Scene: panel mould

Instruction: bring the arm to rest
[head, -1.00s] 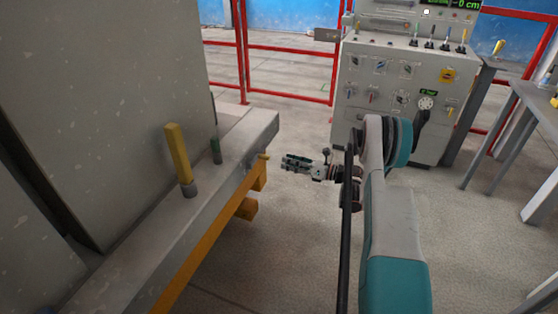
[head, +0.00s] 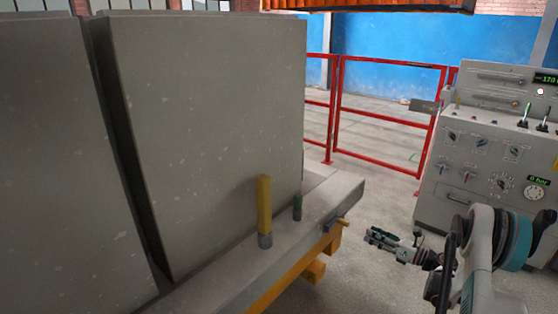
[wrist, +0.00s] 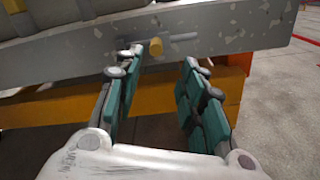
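My gripper (head: 388,243) is at the lower right in the head view, at the end of my arm, to the right of the concrete ledge and apart from it. In the wrist view my gripper (wrist: 160,75) has its two green-padded fingers spread, with nothing between them. The ledge (wrist: 235,30) with a small yellow peg (wrist: 156,47) shows beyond the fingertips. My arm is bent, and its lower part is cut off by the picture's edge.
Tall grey panels (head: 205,130) stand on the ledge (head: 345,192). A control cabinet (head: 465,205) stands at the right. Red railings (head: 385,118) run behind. Some floor between ledge and cabinet is clear.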

